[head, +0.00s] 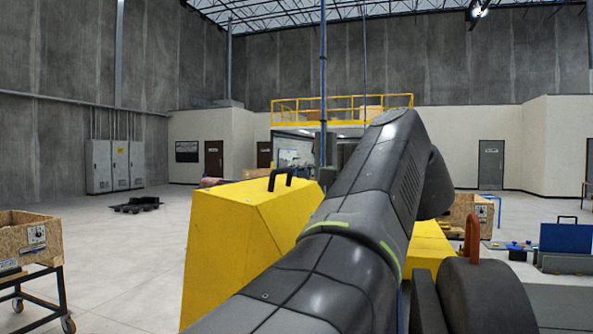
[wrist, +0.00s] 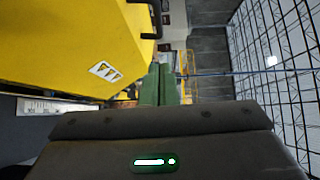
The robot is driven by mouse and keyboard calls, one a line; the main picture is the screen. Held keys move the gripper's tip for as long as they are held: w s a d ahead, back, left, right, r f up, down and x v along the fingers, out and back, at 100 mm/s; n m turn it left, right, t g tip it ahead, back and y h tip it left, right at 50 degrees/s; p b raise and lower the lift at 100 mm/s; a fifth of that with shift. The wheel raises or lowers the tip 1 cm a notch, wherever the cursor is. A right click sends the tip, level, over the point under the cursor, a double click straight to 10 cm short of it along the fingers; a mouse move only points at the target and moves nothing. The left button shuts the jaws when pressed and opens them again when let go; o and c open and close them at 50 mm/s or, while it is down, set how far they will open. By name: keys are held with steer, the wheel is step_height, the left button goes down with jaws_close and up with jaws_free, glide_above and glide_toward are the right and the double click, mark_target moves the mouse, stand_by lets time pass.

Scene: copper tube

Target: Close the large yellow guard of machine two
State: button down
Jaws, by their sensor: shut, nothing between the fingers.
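The large yellow guard (head: 235,235) stands in front of me in the head view, left of my arm, with a black handle (head: 281,178) on its top edge. In the wrist view the yellow guard (wrist: 60,40) fills the upper left, with a warning label and a black handle (wrist: 152,20). My gripper (wrist: 160,72) shows its green fingers close together, shut and empty, beside the guard's face. I cannot tell whether the fingers touch the guard. My arm hides the gripper in the head view. How far the guard stands open is unclear.
Another yellow part (head: 430,246) shows behind my arm. A wooden crate on a wheeled cart (head: 30,240) stands at left, and another crate (head: 470,215) at right. A blue case (head: 565,238) is at far right.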

steer(key=p, duration=0.2)
glide_toward(284, 172)
steer(key=w+d, duration=0.1)
steer(key=w, duration=0.2)
steer(key=shift+w+a+r+p, duration=0.2)
steer(key=shift+w+a+p, duration=0.7)
steer(key=shift+a, duration=0.55)
steer(key=shift+w+a+f, duration=0.1)
steer(key=shift+w+a, duration=0.2)
steer(key=shift+a, duration=0.05)
